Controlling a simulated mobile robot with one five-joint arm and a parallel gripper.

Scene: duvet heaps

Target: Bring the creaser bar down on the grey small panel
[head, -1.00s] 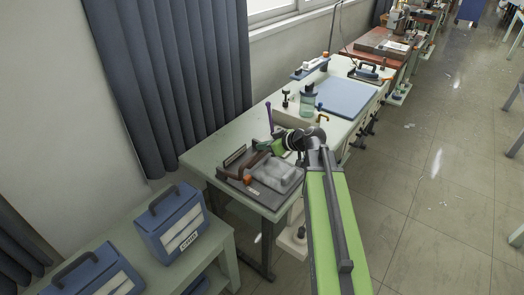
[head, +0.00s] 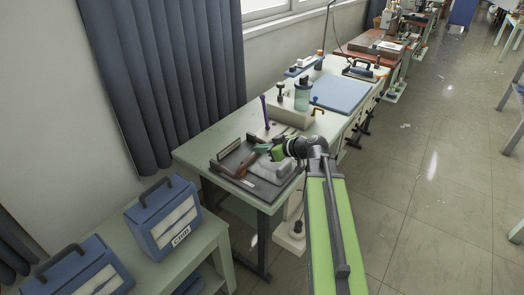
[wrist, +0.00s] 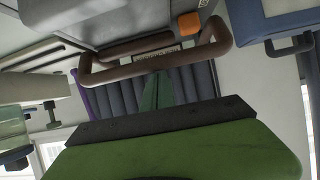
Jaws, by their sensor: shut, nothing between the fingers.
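The creaser is a dark tray-like base (head: 232,167) on the near end of the pale green table. Its brown bar (head: 251,160) slants across the base, with an orange knob at its near end. In the wrist view the bar (wrist: 150,48) spans the upper middle as a U-shaped handle. The grey small panel (head: 279,168) lies on the right part of the base, partly hidden by my arm. My gripper (head: 268,151), green and black, is shut and empty, close to the bar's far end. In the wrist view its tip (wrist: 158,92) shows near the bar; contact cannot be told.
A purple upright rod (head: 264,109), a teal jar (head: 302,95) and a blue pad (head: 342,95) stand farther along the table. Blue cases (head: 163,217) sit on a low bench at left.

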